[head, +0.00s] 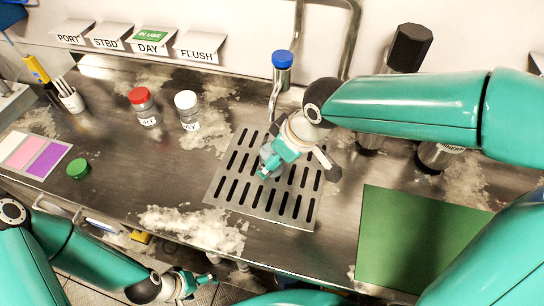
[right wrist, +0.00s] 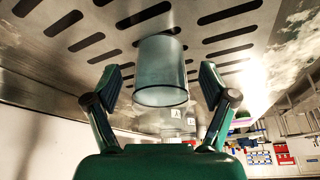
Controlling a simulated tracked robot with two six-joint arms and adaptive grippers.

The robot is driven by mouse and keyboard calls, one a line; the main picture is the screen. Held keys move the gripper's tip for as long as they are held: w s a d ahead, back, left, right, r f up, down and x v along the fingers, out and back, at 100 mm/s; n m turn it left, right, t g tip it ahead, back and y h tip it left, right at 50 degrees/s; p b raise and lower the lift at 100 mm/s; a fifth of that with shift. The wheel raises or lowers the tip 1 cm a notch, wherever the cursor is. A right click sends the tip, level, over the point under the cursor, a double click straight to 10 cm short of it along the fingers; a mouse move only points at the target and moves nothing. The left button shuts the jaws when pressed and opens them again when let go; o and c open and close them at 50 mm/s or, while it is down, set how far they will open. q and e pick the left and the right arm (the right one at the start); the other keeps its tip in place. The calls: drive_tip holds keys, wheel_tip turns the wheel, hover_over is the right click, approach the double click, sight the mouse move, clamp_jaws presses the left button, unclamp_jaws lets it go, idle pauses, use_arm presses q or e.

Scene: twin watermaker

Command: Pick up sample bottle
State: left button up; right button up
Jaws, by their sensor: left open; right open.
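A clear, uncapped sample bottle (right wrist: 162,72) stands on the slotted metal plate (head: 222,190). In the right wrist view it is between the two open fingers of my right gripper (right wrist: 161,84), with a gap on each side. In the head view my right gripper (head: 290,160) is over the plate and hides much of the bottle (head: 267,155). My left gripper (head: 190,286) is open and empty, low in front of the bench edge. A green cap (head: 78,169) lies on the bench at the left.
A red-capped bottle (head: 144,106) and a white-capped bottle (head: 187,109) stand left of the plate. A green mat (head: 415,240) lies at the right. Labelled holders (head: 150,40) line the back.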

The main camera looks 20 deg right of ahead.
drive_tip(key=shift+x, duration=1.2)
drive_tip(key=c, duration=1.4)
drive_tip(key=shift+o, duration=0.2)
drive_tip(key=shift+s+d+r, duration=0.1)
drive_tip(key=shift+s+r, duration=0.05)
drive_tip(key=shift+r, duration=0.05)
